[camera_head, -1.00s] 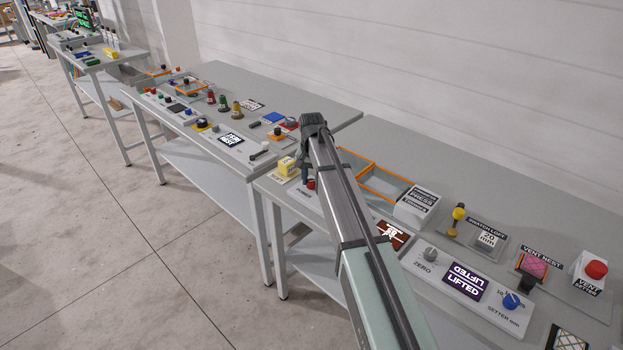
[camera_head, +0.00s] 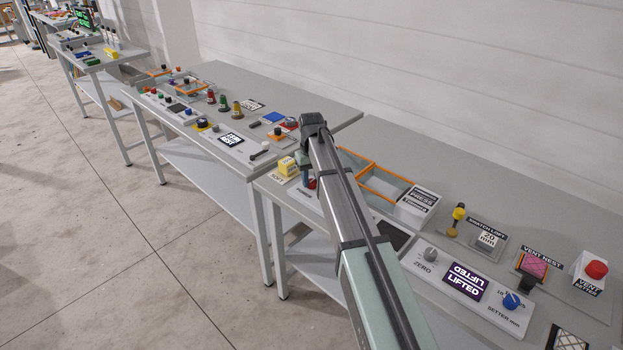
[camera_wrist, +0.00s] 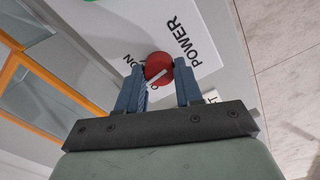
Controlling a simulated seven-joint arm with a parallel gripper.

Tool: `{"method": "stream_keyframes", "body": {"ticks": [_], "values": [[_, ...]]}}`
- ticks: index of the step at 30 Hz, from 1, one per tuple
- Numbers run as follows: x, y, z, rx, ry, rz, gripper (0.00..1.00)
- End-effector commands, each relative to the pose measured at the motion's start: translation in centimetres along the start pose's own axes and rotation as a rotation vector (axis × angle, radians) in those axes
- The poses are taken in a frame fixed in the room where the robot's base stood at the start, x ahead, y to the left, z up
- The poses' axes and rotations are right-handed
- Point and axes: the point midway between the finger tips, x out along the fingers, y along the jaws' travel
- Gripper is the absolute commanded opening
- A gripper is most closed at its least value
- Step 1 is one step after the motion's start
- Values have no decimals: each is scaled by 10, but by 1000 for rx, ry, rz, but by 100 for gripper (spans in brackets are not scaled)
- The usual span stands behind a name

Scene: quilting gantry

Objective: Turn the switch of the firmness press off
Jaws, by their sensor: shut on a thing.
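The red round power switch (camera_wrist: 157,60) sits on a white panel (camera_wrist: 207,58) marked POWER in the wrist view. A white pointer line crosses the knob, its lower left end close to lettering that is partly hidden by a finger. "ON" stands to the upper left of that. My gripper (camera_wrist: 159,67) is shut on the knob, one blue finger on each side. In the head view, the gripper (camera_head: 305,175) reaches down at the table's front edge, and the knob (camera_head: 312,184) shows beside it. The small screen (camera_head: 394,235) behind my arm is dark.
A yellow block (camera_head: 287,166) stands just left of my gripper. Orange-framed clear trays (camera_head: 380,183) and a white labelled box (camera_head: 417,207) lie to the right. A setter panel (camera_head: 466,283) with grey and blue knobs is at the lower right.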

Motion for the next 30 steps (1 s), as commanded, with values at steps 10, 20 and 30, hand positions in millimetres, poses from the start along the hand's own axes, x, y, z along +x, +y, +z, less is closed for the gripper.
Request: {"method": "stream_keyframes", "body": {"ticks": [10, 20, 30], "values": [[-1, -1, -1, -276, 2, 0, 5], [-1, -1, -1, -417, 2, 0, 5], [-1, -1, -1, -451, 3, 1, 5]]}}
